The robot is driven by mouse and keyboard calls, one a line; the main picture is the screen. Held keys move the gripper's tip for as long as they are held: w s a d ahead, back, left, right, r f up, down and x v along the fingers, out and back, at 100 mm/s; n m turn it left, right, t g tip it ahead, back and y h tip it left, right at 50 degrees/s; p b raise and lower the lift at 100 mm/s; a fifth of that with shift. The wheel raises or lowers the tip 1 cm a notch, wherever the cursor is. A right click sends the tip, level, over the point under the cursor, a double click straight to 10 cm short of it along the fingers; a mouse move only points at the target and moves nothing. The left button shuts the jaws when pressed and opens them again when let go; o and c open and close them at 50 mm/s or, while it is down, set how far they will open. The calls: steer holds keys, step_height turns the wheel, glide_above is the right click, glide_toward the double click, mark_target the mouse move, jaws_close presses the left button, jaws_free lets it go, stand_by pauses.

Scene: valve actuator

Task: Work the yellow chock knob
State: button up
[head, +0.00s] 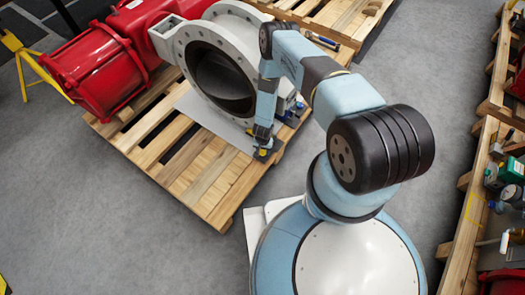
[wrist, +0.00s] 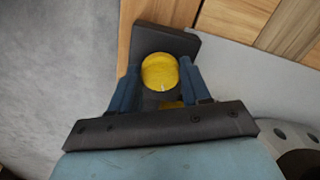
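The round yellow chock knob (wrist: 160,72) sits on a dark block (wrist: 181,44) at the pallet's edge in the wrist view. The two blue fingers of my gripper (wrist: 160,82) stand on either side of the knob, close to its sides. I cannot tell whether both fingers touch it. In the head view my gripper (head: 264,150) points down at the pallet's near right edge. A little yellow shows there by the fingertips; most of the knob is hidden.
A large grey flanged valve (head: 178,50) with red actuator cylinders (head: 98,70) stands on the wooden pallet (head: 215,185), close beside my arm. A yellow stand (head: 35,65) is at the left. The grey floor in front is clear.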

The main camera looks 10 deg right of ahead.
steer(key=c, duration=0.5)
steer(key=shift+c, duration=0.2)
steer(key=shift+m, duration=0.4)
steer(key=m, duration=0.3)
steer(key=shift+m, duration=0.4)
steer(key=m, duration=0.4)
steer(key=shift+m, duration=0.3)
steer(key=m, duration=0.6)
steer(key=shift+w, duration=0.1)
steer(key=m, duration=0.5)
steer(key=shift+w, duration=0.1)
steer(key=shift+a+m, duration=0.1)
steer(key=shift+m, duration=0.3)
